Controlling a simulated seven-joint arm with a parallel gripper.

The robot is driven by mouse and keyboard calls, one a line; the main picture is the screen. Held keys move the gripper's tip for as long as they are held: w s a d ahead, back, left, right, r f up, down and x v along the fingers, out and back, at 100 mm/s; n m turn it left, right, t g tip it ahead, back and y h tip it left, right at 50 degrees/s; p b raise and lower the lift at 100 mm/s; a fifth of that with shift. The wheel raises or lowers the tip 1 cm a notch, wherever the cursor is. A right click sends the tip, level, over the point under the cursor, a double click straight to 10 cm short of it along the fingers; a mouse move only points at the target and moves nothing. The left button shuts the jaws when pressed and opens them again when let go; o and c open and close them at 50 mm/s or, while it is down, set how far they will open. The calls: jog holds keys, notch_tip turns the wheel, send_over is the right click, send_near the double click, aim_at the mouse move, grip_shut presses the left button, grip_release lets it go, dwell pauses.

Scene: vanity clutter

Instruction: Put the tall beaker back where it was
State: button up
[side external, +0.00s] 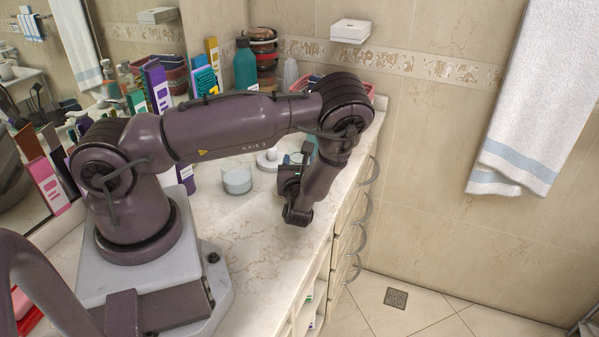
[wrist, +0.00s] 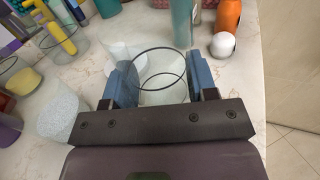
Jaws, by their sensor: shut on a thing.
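The tall beaker (wrist: 161,72) is a clear, colourless glass vessel with a thin dark rim, seen in the wrist view between my two blue finger pads. My gripper (wrist: 161,82) is shut on it, one pad on each side. The glass is see-through, so I cannot tell whether its base touches the counter. In the side external view my gripper (side external: 291,178) is low over the marble counter near its right edge; the arm hides most of the beaker there.
The marble counter (side external: 250,240) is clear in front. A white-filled glass jar (wrist: 62,115) stands left of my gripper. A glass with yellow items (wrist: 62,38), a teal bottle (wrist: 182,22), an orange bottle (wrist: 228,16) and a white ball-shaped item (wrist: 222,45) stand beyond the beaker.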

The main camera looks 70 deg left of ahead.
jog(key=shift+f, duration=1.05)
jog(key=shift+f, duration=0.1)
jog(key=o, duration=1)
